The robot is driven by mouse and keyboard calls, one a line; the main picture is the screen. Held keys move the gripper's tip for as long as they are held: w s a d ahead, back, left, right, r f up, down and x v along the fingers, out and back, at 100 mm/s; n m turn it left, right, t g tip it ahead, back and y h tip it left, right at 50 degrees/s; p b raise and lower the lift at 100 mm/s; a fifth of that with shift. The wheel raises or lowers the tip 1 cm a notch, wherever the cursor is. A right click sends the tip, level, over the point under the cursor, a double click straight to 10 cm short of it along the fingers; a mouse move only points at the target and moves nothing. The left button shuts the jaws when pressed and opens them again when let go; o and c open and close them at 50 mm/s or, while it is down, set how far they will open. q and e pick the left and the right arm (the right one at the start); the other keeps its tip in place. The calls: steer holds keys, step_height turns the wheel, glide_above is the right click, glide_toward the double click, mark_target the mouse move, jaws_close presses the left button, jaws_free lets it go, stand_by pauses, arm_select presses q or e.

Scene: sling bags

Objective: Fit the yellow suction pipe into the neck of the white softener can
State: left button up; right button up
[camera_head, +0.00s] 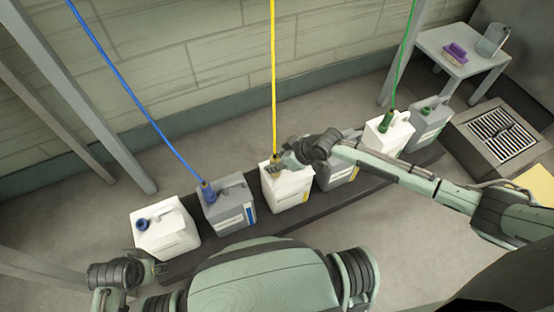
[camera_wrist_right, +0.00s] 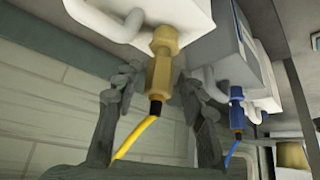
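The white can (camera_head: 288,188) stands mid-row with a yellow label edge at its side. The yellow pipe (camera_head: 273,75) hangs down to its top. In the right wrist view, where things appear upside down, the pipe's brass-yellow fitting (camera_wrist_right: 160,75) lines up with and meets the yellow neck (camera_wrist_right: 165,40) of the white can (camera_wrist_right: 190,15). My right gripper (camera_wrist_right: 155,95) has its fingers apart on both sides of the fitting, with a visible gap on the left. My left gripper (camera_head: 152,268) is low at the left, near a white can with a blue cap; its fingers are unclear.
A grey can (camera_head: 228,208) with a blue pipe (camera_head: 130,85) stands left, beside the blue-capped white can (camera_head: 165,232). On the right stand a grey can (camera_head: 337,176), a white can with a green pipe (camera_head: 388,135) and another grey can (camera_head: 428,125). A white side table (camera_head: 470,38) is behind.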

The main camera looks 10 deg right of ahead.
stand_by(0.3)
steer(key=v, duration=1.2)
